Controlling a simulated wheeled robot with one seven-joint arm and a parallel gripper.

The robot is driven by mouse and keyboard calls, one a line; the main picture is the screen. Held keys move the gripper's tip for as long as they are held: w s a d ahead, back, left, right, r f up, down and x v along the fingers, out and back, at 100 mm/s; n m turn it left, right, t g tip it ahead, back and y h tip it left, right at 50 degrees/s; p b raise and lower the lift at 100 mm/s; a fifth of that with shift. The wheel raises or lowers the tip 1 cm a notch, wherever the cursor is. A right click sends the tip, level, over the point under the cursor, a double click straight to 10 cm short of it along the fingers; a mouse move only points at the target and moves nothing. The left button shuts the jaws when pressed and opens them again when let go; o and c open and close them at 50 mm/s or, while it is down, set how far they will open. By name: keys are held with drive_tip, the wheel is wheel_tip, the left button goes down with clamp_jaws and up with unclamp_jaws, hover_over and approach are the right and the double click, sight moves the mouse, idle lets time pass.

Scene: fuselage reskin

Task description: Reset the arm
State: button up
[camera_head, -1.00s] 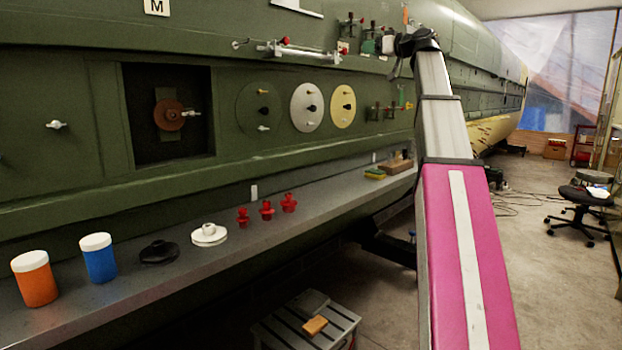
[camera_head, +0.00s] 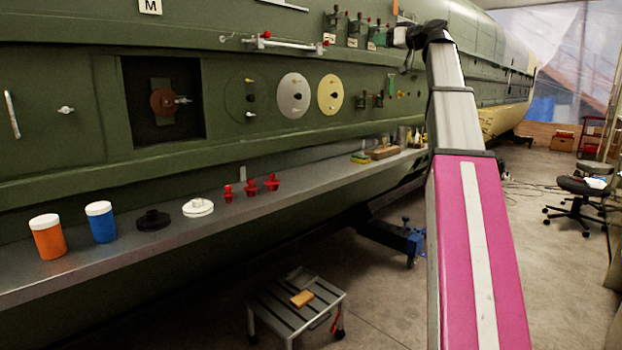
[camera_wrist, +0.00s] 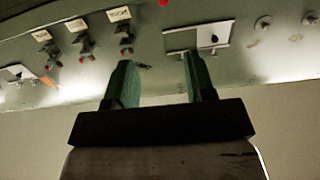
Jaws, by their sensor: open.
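My gripper (camera_wrist: 157,84) shows in the wrist view with its two green fingers apart and nothing between them. Beyond the fingers is the green fuselage side (camera_wrist: 150,60), apart from them as far as I can tell. In the head view my arm, with a pink cover and grey links, rises at the right of the picture. Its dark upper end is near the fuselage (camera_head: 70,70), right of the labelled valves. The fingers cannot be made out in the head view.
A grey shelf (camera_head: 100,270) runs along the fuselage with an orange jar (camera_head: 48,238), a blue jar (camera_head: 101,223), red fittings (camera_head: 251,188) and other parts. A step stool (camera_head: 270,310) holds a yellow-brown block (camera_head: 302,298).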

drive_tip(key=a+f+m+g+h, duration=0.2)
drive_tip(key=f+m+g+h, duration=0.1)
drive_tip(key=f, duration=2.2)
drive_tip(key=a+f+m+g+h, duration=0.2)
drive_tip(key=f+m+h, duration=0.1)
drive_tip(key=f, duration=2.2)
drive_tip(key=s+f+m+g+h, duration=0.1)
drive_tip(key=s+f+g+h, duration=0.1)
drive_tip(key=s+f, duration=0.7)
drive_tip(key=s+f+m+g+h, duration=0.1)
drive_tip(key=s+f+g+h, duration=0.1)
drive_tip(key=s+f, duration=0.7)
drive_tip(key=s+a+f+g+h, duration=0.1)
drive_tip(key=s+f, duration=0.8)
drive_tip(key=f, duration=1)
drive_tip(key=g+h, duration=0.1)
drive_tip(key=g, duration=0.1)
drive_tip(key=shift+s+m+g+h, duration=0.3)
drive_tip(key=shift+s+m, duration=0.05)
drive_tip(key=shift+m, duration=0.05)
